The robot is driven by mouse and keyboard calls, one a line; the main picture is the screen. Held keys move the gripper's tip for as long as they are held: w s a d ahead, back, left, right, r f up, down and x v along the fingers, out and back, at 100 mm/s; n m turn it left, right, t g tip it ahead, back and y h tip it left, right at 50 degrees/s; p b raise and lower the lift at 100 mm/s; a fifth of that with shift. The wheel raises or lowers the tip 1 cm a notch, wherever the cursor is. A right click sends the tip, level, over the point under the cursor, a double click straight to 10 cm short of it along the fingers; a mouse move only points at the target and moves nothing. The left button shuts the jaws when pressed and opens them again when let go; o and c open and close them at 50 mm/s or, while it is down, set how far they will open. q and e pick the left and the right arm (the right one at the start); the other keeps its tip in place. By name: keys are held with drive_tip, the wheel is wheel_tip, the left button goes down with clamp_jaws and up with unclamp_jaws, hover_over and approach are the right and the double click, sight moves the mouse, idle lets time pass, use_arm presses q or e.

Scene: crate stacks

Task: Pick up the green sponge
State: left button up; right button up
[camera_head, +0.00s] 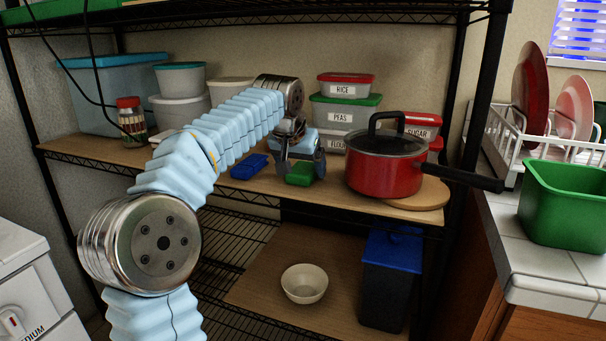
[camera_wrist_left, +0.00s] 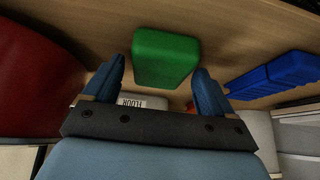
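The green sponge (camera_head: 300,174) lies on the wooden shelf in the head view, near the shelf's front edge. It also shows in the left wrist view (camera_wrist_left: 166,58), just beyond and between the two fingertips. My left gripper (camera_head: 302,166) is open and sits right at the sponge, with a finger on either side of it in the head view. In the left wrist view the left gripper (camera_wrist_left: 160,80) has a wide gap, and I see no finger touching the sponge. My right gripper is in neither view.
A blue object (camera_head: 249,166) lies left of the sponge. A red pot (camera_head: 384,172) stands close on the right, on a round board (camera_head: 432,194). Labelled containers (camera_head: 345,115) stand behind. A white bowl (camera_head: 304,284) and a blue-lidded bin (camera_head: 388,280) are on the lower shelf.

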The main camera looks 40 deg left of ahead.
sight(307, 164)
use_arm(q)
drive_tip(key=c, duration=0.9)
drive_tip(key=shift+r, duration=0.1)
drive_tip(key=shift+c, duration=0.5)
drive_tip(key=shift+r, duration=0.3)
wheel_tip(307, 164, up, 3)
drive_tip(key=shift+f+p, duration=0.1)
drive_tip(key=shift+p, duration=0.5)
drive_tip(key=s+d+r, duration=0.9)
drive_tip(key=d, duration=0.1)
drive_tip(key=shift+s+d+r, duration=0.2)
drive_tip(key=shift+s+r, duration=0.05)
